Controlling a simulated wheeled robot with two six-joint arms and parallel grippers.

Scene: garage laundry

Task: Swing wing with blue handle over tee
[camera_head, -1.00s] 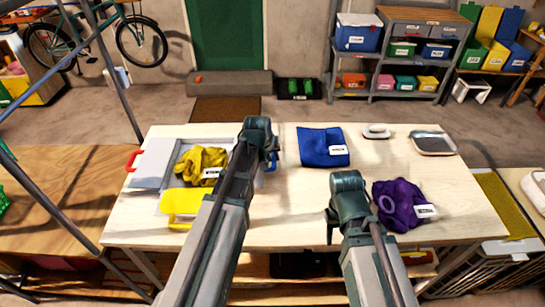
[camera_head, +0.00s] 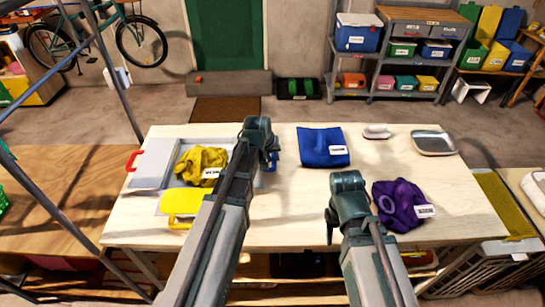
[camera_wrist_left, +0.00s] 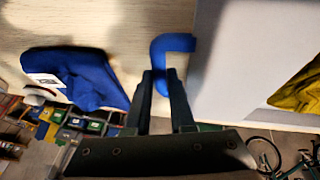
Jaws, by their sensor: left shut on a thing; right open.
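The yellow tee (camera_head: 201,165) lies crumpled on the folding board in the head view, a white tag at its lower right. The board's left wing (camera_head: 154,163) is grey with a red handle (camera_head: 132,160); a yellow flap (camera_head: 183,202) is at the front. The blue handle (camera_head: 271,163) shows just past my left gripper (camera_head: 259,150). In the left wrist view my fingers are shut on the blue handle (camera_wrist_left: 172,43), beside the grey wing (camera_wrist_left: 232,65). The tee also shows there (camera_wrist_left: 300,92). My arm hides much of this wing in the head view. My right gripper (camera_head: 330,222) is open and empty.
A folded blue cloth (camera_head: 322,147) lies right of my left gripper. A purple garment (camera_head: 400,205) lies right of my right gripper. A small white item (camera_head: 376,131) and a grey tray (camera_head: 433,143) are at the back right. The table middle is clear.

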